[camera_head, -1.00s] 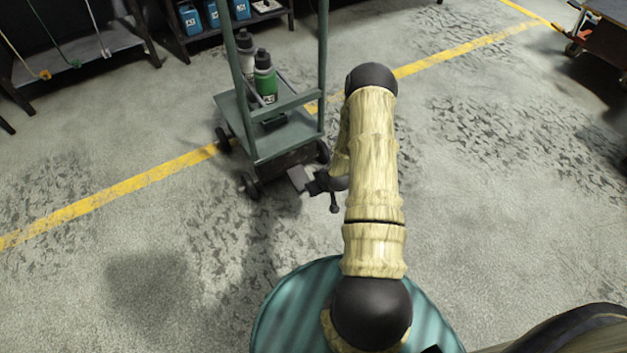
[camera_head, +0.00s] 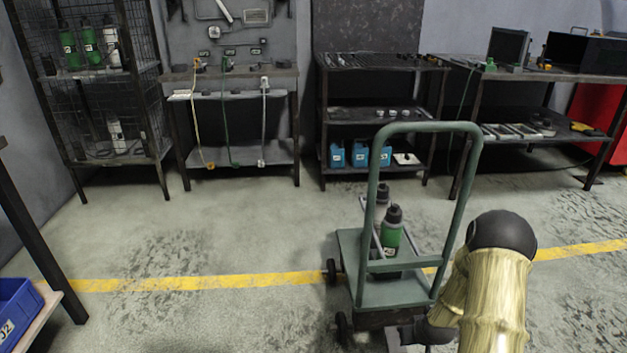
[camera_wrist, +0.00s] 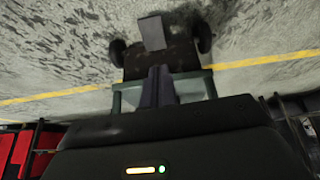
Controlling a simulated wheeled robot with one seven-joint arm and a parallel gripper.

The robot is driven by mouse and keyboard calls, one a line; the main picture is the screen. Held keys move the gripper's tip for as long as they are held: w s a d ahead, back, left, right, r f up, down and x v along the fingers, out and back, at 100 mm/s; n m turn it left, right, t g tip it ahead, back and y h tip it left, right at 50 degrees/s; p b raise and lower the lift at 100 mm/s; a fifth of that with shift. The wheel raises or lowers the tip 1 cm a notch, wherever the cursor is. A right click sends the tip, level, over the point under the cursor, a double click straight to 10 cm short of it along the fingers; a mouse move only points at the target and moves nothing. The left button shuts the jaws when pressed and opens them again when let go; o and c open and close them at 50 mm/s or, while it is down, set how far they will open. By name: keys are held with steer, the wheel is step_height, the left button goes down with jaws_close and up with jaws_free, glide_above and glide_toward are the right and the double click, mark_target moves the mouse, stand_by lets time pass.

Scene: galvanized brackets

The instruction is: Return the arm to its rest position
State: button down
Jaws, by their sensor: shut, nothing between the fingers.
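My arm (camera_head: 492,300) shows at the lower right of the head view, bent at a dark joint, with its lower part cut off by the frame edge. In the wrist view my gripper (camera_wrist: 157,72) has its dark fingers together with nothing between them. A flat grey plate (camera_wrist: 152,33) shows beyond the fingertips, and I cannot tell what it belongs to. In the head view the green cart (camera_head: 405,292) stands just left of my arm. The cart's wheels and lower part show behind the fingers in the wrist view. I cannot tell the gap between gripper and cart.
A green bottle (camera_head: 391,235) and another dark-capped bottle (camera_head: 383,194) stand on the cart. A wire rack, workbenches and shelves line the back wall. A blue bin (camera_head: 18,312) sits at the lower left. The floor left of the cart, crossed by a yellow line (camera_head: 200,283), is clear.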

steer(key=s+a+r+g+p, duration=0.1)
steer(key=s+a+r+p, duration=0.15)
steer(key=r, duration=0.75)
steer(key=s+a+r+p, duration=0.1)
steer(key=s+a+r, duration=0.25)
steer(key=r, duration=0.65)
steer(key=s+a+r+m+g+p, duration=0.1)
steer(key=s+a+r+p, duration=0.1)
steer(key=s+a+r, duration=0.3)
steer(key=s+a+r+g+p, duration=0.1)
steer(key=s+a+r, duration=0.1)
steer(key=s+r, duration=0.55)
steer(key=w+p+v, duration=0.2)
steer(key=p+v, duration=1)
steer(key=w+r+p+v, duration=0.1)
steer(key=w+p+v, duration=0.2)
steer(key=p+v, duration=1)
steer(key=w+p+v, duration=0.2)
steer(key=p+v, duration=1)
steer(key=p, duration=0.1)
steer(key=shift+w+a+r, duration=0.4)
steer(key=shift+w+r, duration=0.1)
steer(key=shift+w, duration=0.1)
